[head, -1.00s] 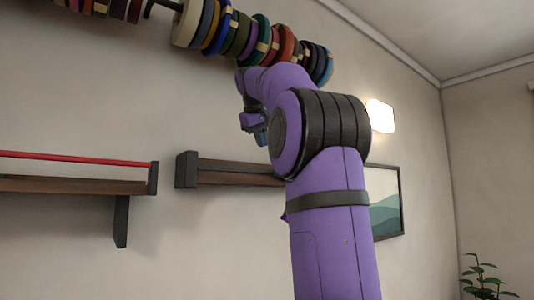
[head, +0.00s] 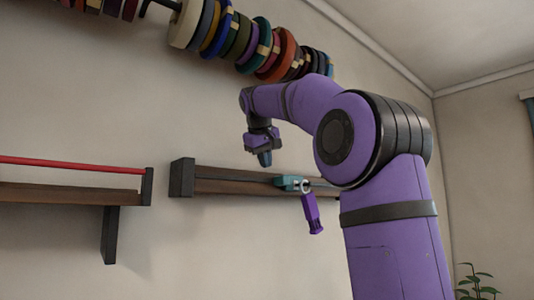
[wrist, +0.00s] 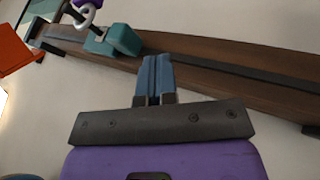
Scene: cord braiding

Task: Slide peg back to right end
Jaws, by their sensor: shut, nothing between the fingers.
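The peg is a small teal block (head: 290,183) on the dark wooden wall rail (head: 225,185), with a pale ring and a purple tag (head: 312,213) hanging from it. In the wrist view the teal block (wrist: 120,40) sits on the rail left of my fingers, its ring and part of the purple tag at the top edge. My gripper (head: 265,158) points down in front of the rail, left of the peg in the head view. Its blue fingers (wrist: 153,76) are together, empty and apart from the block. My arm hides the rail's right end in the head view.
A black end block (head: 182,178) closes the rail's left end. A shelf with a red rod (head: 70,164) is farther left. Several coloured spools (head: 240,40) hang on a bar above. An orange object (wrist: 14,48) shows at the wrist view's left edge. A plant stands lower right.

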